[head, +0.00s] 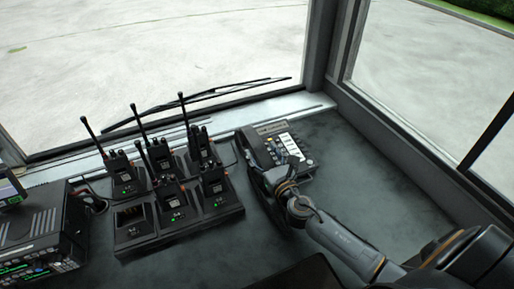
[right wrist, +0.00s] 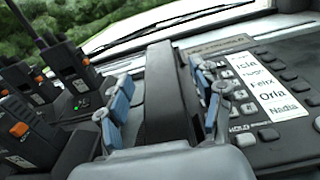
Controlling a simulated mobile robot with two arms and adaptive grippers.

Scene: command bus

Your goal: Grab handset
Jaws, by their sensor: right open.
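The desk phone (head: 288,146) stands on the dark dashboard below the window, with a keypad and white name labels that also show in the right wrist view (right wrist: 268,85). Its black handset (head: 246,146) lies along the phone's left side; in the right wrist view the handset (right wrist: 166,95) runs up the middle. My right gripper (head: 271,172) is open over the near part of the handset. In the right wrist view its blue-padded fingers stand on either side of the handset, with gaps too small to judge for contact. My left gripper is out of view.
A black charger rack (head: 136,243) holding several radios stands close to the left of the phone, with antennas pointing up. A radio console (head: 35,240) is at the far left. The window frame (head: 320,45) rises behind. Dashboard right of the phone is clear.

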